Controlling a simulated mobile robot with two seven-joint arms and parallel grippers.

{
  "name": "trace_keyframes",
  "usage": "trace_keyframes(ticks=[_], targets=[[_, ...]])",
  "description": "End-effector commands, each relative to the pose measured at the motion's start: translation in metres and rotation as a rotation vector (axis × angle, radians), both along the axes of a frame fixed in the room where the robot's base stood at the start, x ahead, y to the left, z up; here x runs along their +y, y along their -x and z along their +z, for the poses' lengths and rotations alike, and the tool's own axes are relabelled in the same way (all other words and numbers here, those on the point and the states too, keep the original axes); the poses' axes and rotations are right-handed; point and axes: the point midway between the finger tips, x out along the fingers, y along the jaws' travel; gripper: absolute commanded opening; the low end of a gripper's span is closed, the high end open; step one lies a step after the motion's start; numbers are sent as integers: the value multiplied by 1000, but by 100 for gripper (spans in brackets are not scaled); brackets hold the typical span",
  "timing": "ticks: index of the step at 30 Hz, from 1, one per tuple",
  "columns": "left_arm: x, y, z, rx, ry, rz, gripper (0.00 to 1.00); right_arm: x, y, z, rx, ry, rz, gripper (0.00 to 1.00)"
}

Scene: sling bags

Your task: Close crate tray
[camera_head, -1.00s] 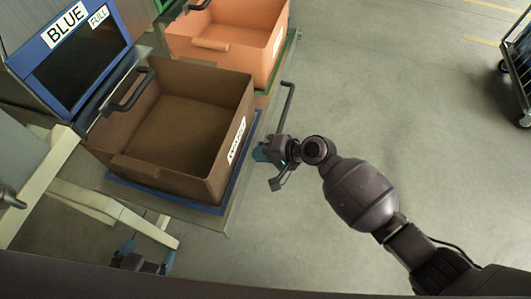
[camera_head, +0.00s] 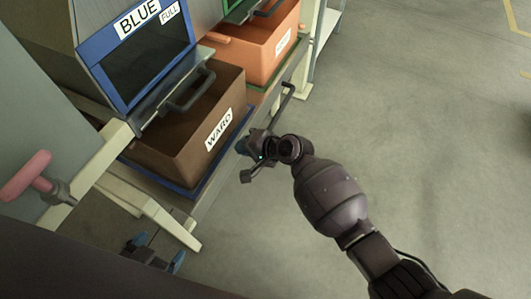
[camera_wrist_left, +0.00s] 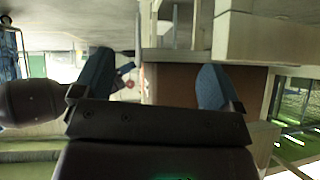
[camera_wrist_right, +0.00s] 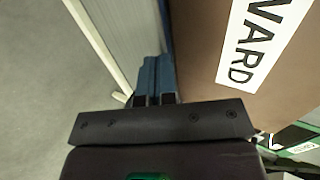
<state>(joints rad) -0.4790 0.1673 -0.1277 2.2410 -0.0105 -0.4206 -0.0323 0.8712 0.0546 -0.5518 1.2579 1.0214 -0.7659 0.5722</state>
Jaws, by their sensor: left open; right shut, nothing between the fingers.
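The brown crate (camera_head: 190,148), labelled WARD, sits on a blue-edged tray (camera_head: 170,183). Its back part is under the housing marked BLUE FULL (camera_head: 140,60), and its front part sticks out. The crate's face and label also show large in the right wrist view (camera_wrist_right: 215,60). My right gripper (camera_head: 249,148) is shut and empty, low at the crate's front right side. Its fingers (camera_wrist_right: 155,78) are close to the crate face; I cannot tell if they touch. My left gripper (camera_head: 157,251) is open and empty, low at the bottom left, in front of the pale frame.
An orange crate (camera_head: 262,62) stands in the neighbouring green-edged bay behind. A dark handle (camera_head: 188,90) projects from the blue housing above the brown crate. A pink handle (camera_head: 38,172) is at the left, and pale frame legs (camera_head: 165,222) run below. The floor at right is clear.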

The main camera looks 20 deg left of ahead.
Motion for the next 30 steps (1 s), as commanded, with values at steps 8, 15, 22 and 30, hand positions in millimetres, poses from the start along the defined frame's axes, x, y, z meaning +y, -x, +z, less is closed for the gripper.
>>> trace_keyframes(ticks=[8, 15, 22, 30], targets=[[-4, -8, -1, -18, -13, -23, 91, 52, -9, -4, 7, 0, 0, 0], [-5, -11, 1, -29, -20, -33, 91, 71, -13, -2, 3, 0, 1, 0], [-5, -11, 3, -32, -21, -34, 91, 74, -15, -2, 1, 2, 0, 0], [-4, -9, 1, -26, -22, -34, 91, 74, -15, -1, 1, 2, -1, 0]])
